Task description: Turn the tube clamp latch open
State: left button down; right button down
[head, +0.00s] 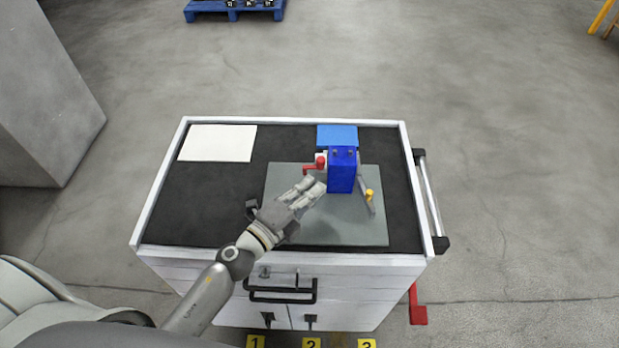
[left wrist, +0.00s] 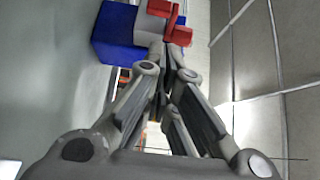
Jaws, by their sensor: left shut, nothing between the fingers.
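The tube clamp shows as a blue block (head: 341,172) with a small red latch-like part (head: 312,166) on its left and a grey lever with a yellow end (head: 370,194) on its right. I cannot tell for certain which part is the latch. My left gripper (head: 318,187) is shut and empty, close to the block's lower left side. In the left wrist view, the fingers (left wrist: 168,58) point at the red part (left wrist: 176,34) beside the blue block (left wrist: 112,32). Whether they touch it is unclear. My right gripper is not in view.
The fixture stands on a grey plate (head: 330,232) on a white cart with a black top (head: 215,200). A white sheet (head: 218,143) lies at the back left. A lighter blue block (head: 337,134) is behind the clamp.

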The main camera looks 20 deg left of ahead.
aim_at(314, 167)
pick_arm(q)
jog(key=shift+w+a, duration=0.3)
jog(key=shift+w, duration=0.45)
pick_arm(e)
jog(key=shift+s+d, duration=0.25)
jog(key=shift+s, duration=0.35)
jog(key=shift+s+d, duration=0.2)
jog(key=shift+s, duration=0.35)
pick_arm(q)
jog(key=shift+w+a+m+g+h, duration=0.45)
jog(key=shift+m+h, duration=0.25)
jog(key=shift+h, duration=0.3)
jog(key=shift+a, duration=0.1)
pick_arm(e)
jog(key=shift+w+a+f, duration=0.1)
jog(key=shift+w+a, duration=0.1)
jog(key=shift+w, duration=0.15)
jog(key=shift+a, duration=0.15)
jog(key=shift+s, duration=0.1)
